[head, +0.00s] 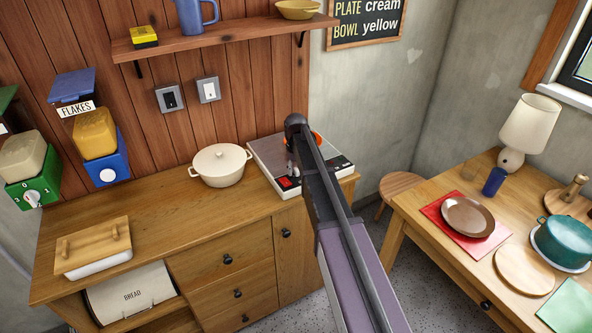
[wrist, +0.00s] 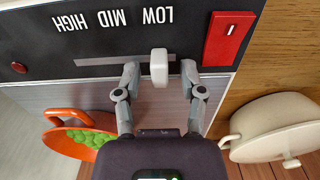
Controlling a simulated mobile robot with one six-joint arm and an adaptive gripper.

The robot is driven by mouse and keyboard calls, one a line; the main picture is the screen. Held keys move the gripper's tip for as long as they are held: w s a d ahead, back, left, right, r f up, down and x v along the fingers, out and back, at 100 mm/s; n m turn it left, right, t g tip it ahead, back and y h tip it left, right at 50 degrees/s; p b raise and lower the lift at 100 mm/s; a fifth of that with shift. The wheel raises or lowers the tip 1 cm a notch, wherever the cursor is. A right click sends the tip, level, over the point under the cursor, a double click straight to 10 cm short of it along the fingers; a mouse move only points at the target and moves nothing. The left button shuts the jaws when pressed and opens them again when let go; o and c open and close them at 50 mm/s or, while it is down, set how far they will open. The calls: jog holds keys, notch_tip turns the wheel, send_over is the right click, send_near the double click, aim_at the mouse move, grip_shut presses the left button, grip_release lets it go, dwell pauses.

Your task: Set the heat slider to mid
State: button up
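The heat slider's white knob (wrist: 159,68) stands in its slot (wrist: 95,62) on a black panel in the wrist view. The labels LOW, MID and HIGH appear upside down; the knob lines up with LOW, and MID lies to its left. My gripper (wrist: 160,78) is open, one finger on each side of the knob, with a visible gap on both sides. In the head view the hotplate unit (head: 331,151) sits on the wooden counter, and my arm hides the slider and much of the gripper.
A red switch (wrist: 229,38) is right of the slider. An orange pan (wrist: 62,117) with green contents sits on the hotplate. A cream lidded pot (head: 220,166) stands close to the hotplate's left. A wooden shelf (head: 225,35) hangs above. The counter's middle is clear.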

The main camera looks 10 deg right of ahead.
grip_shut()
jog(key=shift+w+d, duration=0.3)
jog(key=shift+d, duration=0.55)
jog(key=shift+w+d, duration=0.25)
jog(key=shift+d, duration=0.6)
jog(key=shift+o, duration=1.1)
grip_release()
jog(key=shift+a, duration=0.1)
